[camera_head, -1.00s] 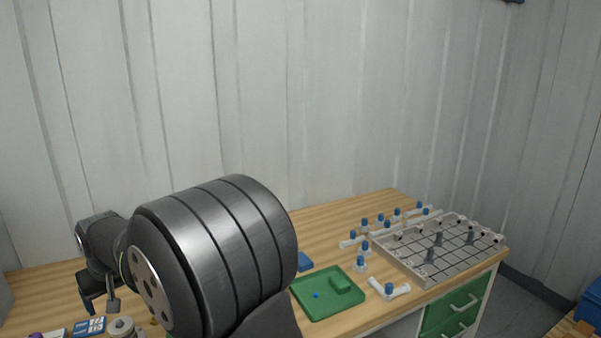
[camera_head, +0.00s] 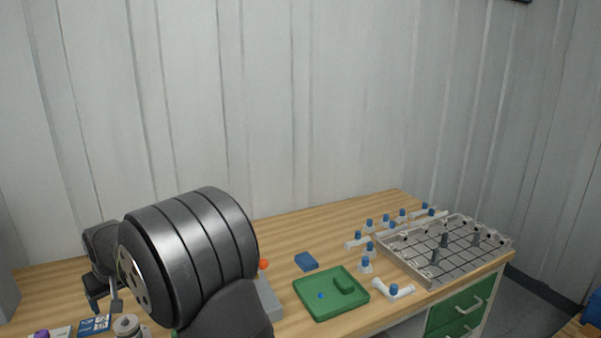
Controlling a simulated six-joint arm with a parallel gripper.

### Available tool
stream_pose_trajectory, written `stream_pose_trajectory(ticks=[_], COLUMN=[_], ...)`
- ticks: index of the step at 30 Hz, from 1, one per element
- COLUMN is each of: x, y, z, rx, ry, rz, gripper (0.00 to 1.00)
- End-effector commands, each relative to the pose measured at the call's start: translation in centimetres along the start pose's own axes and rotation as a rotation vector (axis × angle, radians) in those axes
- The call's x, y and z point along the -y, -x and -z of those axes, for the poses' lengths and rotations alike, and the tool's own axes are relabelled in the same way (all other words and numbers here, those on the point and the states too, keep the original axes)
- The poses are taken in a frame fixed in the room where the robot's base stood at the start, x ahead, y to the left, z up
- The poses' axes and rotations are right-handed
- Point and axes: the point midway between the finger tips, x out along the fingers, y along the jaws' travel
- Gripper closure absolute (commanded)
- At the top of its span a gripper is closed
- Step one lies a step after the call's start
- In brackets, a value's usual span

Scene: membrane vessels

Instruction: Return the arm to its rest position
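My arm (camera_head: 195,250) fills the lower left of the head view, its large dark grey joint standing in front of the wooden table. My gripper (camera_head: 106,302) shows at the far left, beyond that joint, pointing down over the left part of the table. Its two fingers stand apart with a gap between them, and nothing shows between them. The rest of my arm is cut off by the bottom edge.
The wooden table (camera_head: 290,235) holds a green tray (camera_head: 322,308), a blue block (camera_head: 306,261), white fittings with blue caps (camera_head: 366,262) and a grey gridded rack (camera_head: 470,262). A grey box (camera_head: 268,298) and an orange knob (camera_head: 264,264) stand beside my arm. Small items (camera_head: 97,324) lie below my gripper.

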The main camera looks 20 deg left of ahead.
Motion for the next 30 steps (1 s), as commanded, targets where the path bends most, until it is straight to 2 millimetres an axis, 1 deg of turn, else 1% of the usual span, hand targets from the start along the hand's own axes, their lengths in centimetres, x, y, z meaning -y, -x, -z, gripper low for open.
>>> stream_pose_trajectory(ticks=[1, 3, 12, 17, 18, 22, 30], x=[0.2, 1.8, 7.4, 9.7, 9.7, 9.6, 9.5], y=[0.8, 0.0, -1.2, -1.8, -2.4, -3.5, -3.9], z=[0.5, 0.9, 2.7, 3.2, 2.9, 2.4, 2.3], rx=[-0.001, 0.005, 0.006, 0.004, 0.005, 0.005, 0.002], ry=[0.006, 0.063, 0.278, 0.367, 0.368, 0.365, 0.364], rz=[0.003, 0.027, 0.115, 0.153, 0.153, 0.152, 0.151], gripper=[0.2, 0.2, 0.2, 0.2, 0.2, 0.2, 0.2])
